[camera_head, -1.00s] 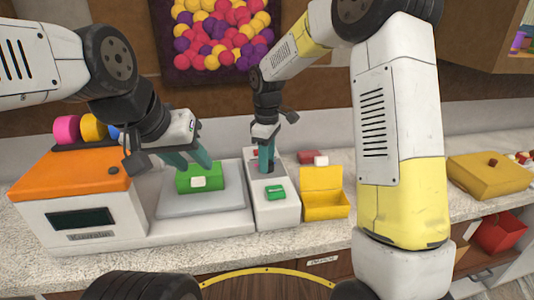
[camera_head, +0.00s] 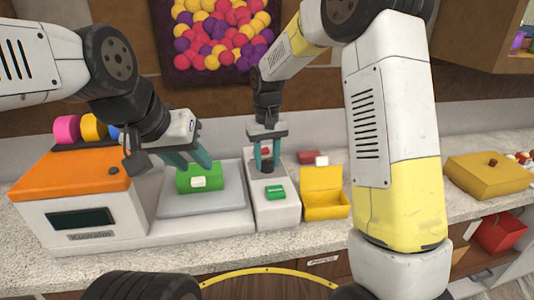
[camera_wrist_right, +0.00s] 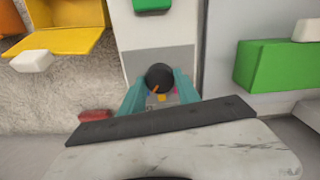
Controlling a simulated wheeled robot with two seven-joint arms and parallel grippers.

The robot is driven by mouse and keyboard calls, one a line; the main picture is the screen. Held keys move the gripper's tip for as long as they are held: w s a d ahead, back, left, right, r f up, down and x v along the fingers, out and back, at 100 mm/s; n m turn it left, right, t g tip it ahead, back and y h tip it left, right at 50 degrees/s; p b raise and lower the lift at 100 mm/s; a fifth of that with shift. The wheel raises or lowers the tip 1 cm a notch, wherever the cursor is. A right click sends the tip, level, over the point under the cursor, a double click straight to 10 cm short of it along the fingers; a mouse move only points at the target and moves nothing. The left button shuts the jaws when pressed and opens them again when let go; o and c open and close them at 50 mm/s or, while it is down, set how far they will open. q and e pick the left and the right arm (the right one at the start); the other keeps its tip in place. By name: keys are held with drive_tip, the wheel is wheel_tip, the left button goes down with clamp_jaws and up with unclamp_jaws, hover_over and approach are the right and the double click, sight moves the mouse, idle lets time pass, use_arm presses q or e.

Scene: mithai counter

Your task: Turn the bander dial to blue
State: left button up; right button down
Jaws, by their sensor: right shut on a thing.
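The bander dial is a small round black knob with an orange pointer mark, seen in the right wrist view (camera_wrist_right: 160,75). It sits on a grey panel of the white bander (camera_head: 282,212). Small yellow and pink marks show beside it; I cannot make out a blue one. My right gripper (camera_head: 267,166) points down at the bander, its teal fingers shut on the dial from both sides. They also show in the right wrist view (camera_wrist_right: 160,92). My left gripper (camera_head: 198,164) is at the green box (camera_head: 208,184); I cannot tell whether its fingers grip it.
The green box rests on a grey plate (camera_head: 225,204) beside the orange-topped machine (camera_head: 75,180). A green button (camera_head: 275,191) is on the bander's front. An open yellow box (camera_head: 325,205) stands right of it, with a red piece (camera_head: 307,157) behind. A closed yellow box (camera_head: 490,175) is further right.

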sight(267, 163)
drive_tip(key=shift+m, duration=0.9)
drive_tip(key=c, duration=0.9)
unclamp_jaws()
wheel_tip(267, 163, up, 7)
drive_tip(key=shift+f, duration=0.2)
drive_tip(key=shift+r, duration=0.6)
